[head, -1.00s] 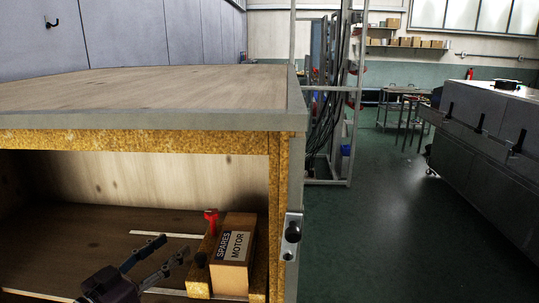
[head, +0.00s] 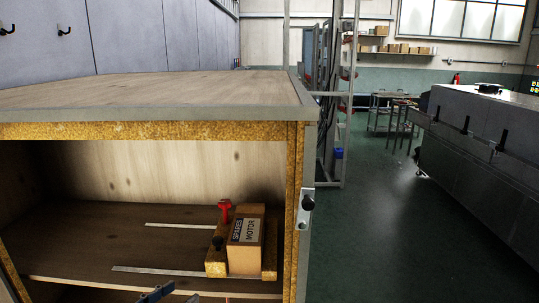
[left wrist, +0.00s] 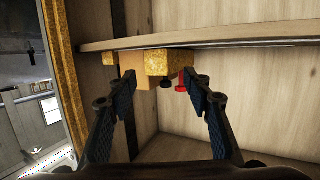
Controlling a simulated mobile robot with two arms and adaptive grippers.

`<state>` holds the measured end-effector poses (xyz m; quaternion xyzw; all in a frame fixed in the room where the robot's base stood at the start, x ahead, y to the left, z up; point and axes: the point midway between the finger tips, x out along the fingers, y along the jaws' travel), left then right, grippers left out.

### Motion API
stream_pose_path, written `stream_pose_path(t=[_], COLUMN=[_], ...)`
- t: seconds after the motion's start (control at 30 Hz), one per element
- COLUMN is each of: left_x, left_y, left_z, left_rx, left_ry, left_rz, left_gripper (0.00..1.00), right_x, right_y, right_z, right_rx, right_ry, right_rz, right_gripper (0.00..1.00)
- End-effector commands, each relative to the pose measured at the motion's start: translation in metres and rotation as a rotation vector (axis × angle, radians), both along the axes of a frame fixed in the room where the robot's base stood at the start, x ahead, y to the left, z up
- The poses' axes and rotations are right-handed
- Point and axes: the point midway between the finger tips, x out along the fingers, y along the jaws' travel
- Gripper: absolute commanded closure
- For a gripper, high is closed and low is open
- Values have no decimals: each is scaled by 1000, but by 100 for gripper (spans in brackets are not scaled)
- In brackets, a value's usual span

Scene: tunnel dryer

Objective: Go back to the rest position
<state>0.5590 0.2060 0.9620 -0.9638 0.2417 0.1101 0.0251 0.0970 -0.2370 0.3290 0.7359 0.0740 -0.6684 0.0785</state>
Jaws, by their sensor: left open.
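My left gripper (head: 157,294) shows only at the bottom edge of the head view, in front of the cabinet opening. In the left wrist view its two fingers (left wrist: 160,88) are spread with nothing between them. Beyond them, apart from the fingertips, are a chipboard block (left wrist: 170,60) and a red knob (left wrist: 182,84); this view shows the shelf upside down. My right gripper is in neither view.
The cabinet's shelf (head: 100,245) holds a cardboard box labelled SPARES MOTOR (head: 245,243), beside a red knob (head: 225,210). A latch (head: 307,203) is on the cabinet's right edge. Green floor (head: 375,220) is clear between cabinet and grey machine (head: 475,170).

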Motion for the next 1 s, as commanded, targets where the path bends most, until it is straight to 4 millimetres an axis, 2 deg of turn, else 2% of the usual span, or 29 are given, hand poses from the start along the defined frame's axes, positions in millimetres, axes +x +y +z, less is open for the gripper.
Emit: stream_pose_path(t=[0.17,0.23,0.3,0.43,0.6,0.83,1.0], left_x=[-35,-56,-84,-143,-206,-280,-268], left_y=[-21,-28,-35,-35,-23,-3,-3], left_z=[-55,-81,-112,-160,-192,-207,-249], left_rx=[66,102,146,229,303,369,377], left_ry=[156,240,349,558,766,989,999], left_rz=[-15,-12,-2,55,158,316,309], left_gripper=[54,54,54,54,54,54,54], right_x=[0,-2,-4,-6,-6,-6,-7], right_y=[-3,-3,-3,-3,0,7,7], right_z=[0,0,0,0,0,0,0], right_rx=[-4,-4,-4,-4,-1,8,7], right_ry=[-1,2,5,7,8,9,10], right_rz=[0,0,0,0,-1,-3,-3], right_gripper=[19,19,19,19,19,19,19])
